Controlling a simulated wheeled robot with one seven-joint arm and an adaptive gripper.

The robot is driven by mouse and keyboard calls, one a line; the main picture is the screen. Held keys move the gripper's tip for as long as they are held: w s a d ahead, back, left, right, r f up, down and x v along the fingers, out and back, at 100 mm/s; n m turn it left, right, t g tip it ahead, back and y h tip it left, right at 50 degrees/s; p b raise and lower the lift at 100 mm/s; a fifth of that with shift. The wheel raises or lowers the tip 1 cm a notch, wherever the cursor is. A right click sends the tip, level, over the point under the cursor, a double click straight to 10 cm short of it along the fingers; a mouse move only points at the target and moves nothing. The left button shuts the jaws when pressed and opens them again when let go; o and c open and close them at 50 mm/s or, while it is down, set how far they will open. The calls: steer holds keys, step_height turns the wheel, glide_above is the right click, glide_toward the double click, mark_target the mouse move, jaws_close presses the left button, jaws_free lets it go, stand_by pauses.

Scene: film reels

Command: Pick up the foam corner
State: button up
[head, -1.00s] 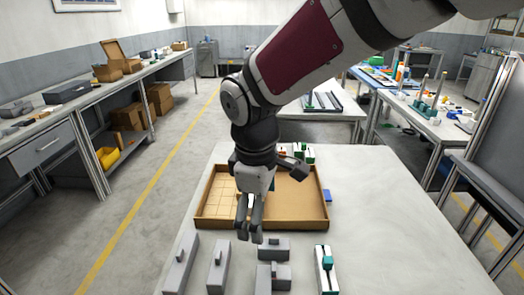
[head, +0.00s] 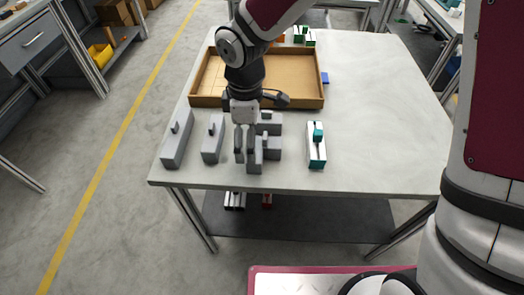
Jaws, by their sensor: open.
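Several grey pieces with small raised tabs stand near the table's front left; I cannot tell for sure which is the foam corner. One long grey piece (head: 176,141) is at the far left, and a shorter grey piece (head: 213,140) is beside it. Two more sit close together at the right of my gripper: a rear grey piece (head: 271,122) and a front grey piece (head: 272,148). My gripper (head: 245,158) is open, pointing down at the left end of these two. Its fingers overlap them in the picture, so contact is unclear.
A shallow cardboard tray (head: 310,100) lies behind my gripper. A white and teal item (head: 316,147) stands to the right of the grey pieces. A small blue block (head: 325,78) is beside the tray. The table's right side (head: 385,120) is clear.

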mark_target(264, 152)
steer(key=shift+s+d+f+b, duration=0.1)
steer(key=shift+d+f+b, duration=0.1)
steer(key=shift+f, duration=1.2)
steer(key=shift+d+f+b, duration=0.15)
steer(key=shift+f+b, duration=0.05)
steer(key=shift+f, duration=1.15)
steer(key=c, duration=1.1)
